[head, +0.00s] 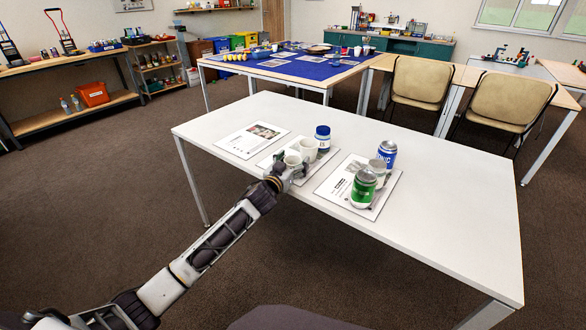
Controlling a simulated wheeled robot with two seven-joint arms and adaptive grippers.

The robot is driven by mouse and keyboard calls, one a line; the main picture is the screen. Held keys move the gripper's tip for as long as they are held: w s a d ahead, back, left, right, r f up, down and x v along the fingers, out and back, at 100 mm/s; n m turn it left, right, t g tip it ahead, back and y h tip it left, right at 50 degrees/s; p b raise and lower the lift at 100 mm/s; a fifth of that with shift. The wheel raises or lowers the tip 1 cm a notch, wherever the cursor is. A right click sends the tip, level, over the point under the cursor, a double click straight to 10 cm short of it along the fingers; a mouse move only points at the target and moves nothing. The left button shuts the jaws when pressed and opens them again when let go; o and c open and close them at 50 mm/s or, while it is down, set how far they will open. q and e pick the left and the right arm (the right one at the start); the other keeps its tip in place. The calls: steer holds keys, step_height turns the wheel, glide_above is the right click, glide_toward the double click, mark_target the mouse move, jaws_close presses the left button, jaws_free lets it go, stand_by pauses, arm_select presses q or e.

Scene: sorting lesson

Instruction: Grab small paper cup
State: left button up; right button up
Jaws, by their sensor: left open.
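Two white paper cups stand on the middle printed sheet on the white table: a nearer one (292,160) and one just behind it to the right (309,148). I cannot tell for sure which is smaller. My left gripper (293,168) is open at the nearer cup, with a finger on either side of it. The gripper partly hides the cup's lower part, and I cannot tell whether the fingers touch it. My right gripper is out of view.
A blue jar with a white label (322,138) stands behind the cups. On the right sheet (335,184) stand a green can (363,188), a blue can (387,153) and a pale container (377,167). The left sheet (250,140) holds no objects. The table's right side (450,220) is clear.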

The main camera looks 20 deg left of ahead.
arm_select(q)
steer(key=shift+c, duration=0.4)
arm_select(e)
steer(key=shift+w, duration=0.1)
arm_select(q)
steer(key=c, duration=0.7)
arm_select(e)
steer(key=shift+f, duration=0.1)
arm_select(q)
steer(key=shift+o, duration=0.2)
steer(key=shift+r, duration=0.5)
step_height(320, 180, up, 9)
steer(key=p, duration=0.3)
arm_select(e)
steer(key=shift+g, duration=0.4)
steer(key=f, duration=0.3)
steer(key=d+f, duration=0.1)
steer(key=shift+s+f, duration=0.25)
